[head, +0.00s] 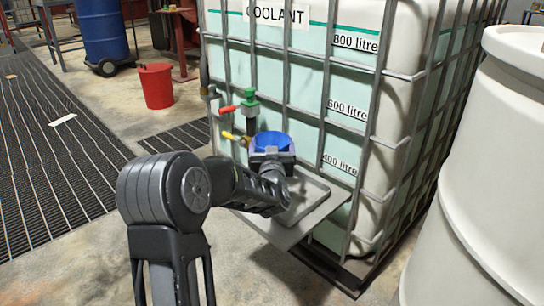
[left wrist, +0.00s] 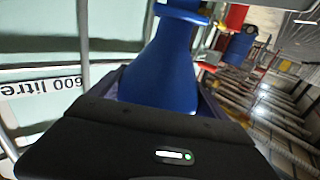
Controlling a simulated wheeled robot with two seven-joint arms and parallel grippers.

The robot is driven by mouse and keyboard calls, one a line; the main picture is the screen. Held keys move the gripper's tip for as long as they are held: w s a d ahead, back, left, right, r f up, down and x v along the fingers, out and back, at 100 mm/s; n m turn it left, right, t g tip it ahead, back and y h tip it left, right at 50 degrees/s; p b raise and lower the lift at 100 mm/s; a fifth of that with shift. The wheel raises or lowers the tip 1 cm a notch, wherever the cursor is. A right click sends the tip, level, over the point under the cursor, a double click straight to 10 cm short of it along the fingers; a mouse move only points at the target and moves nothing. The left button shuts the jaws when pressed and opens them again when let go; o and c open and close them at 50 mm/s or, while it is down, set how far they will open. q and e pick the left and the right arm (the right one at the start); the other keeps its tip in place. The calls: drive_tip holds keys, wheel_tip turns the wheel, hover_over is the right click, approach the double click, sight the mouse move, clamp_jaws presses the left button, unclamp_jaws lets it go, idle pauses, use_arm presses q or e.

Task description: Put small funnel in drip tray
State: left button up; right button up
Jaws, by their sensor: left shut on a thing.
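The blue small funnel (head: 272,142) is in my left gripper (head: 271,160), which is shut on it. The funnel also fills the middle of the left wrist view (left wrist: 168,62). The grey drip tray (head: 308,205) sticks out from the front of the caged coolant tank, below the taps. My gripper and the funnel appear above the tray's back part, with my forearm covering the tray's left side. The exact height of the funnel over the tray is hard to tell. My right gripper is not in view.
The coolant tank (head: 310,95) stands in a metal cage behind the tray. A valve with a green top (head: 250,100), a red handle and a yellow handle (head: 233,136) are just left of the funnel. A large white drum (head: 490,180) is at right. A red bucket (head: 156,86) stands back left.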

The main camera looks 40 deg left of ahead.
use_arm(q)
drive_tip(key=shift+f+b, duration=0.3)
drive_tip(key=shift+f, duration=1.05)
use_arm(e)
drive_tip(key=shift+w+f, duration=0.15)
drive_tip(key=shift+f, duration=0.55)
use_arm(q)
drive_tip(key=shift+f, duration=0.25)
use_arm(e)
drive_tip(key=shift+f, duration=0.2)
use_arm(q)
drive_tip(key=o, duration=1.8)
drive_tip(key=shift+r, duration=0.1)
drive_tip(key=shift+c, duration=0.2)
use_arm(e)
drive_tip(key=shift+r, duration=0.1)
use_arm(q)
drive_tip(key=shift+s+d+r, duration=0.1)
drive_tip(key=shift+r, duration=0.1)
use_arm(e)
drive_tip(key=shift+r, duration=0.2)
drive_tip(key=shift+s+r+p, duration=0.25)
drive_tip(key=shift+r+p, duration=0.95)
use_arm(q)
drive_tip(key=v, duration=1.1)
drive_tip(key=shift+s+d, duration=0.2)
drive_tip(key=shift+s, duration=0.1)
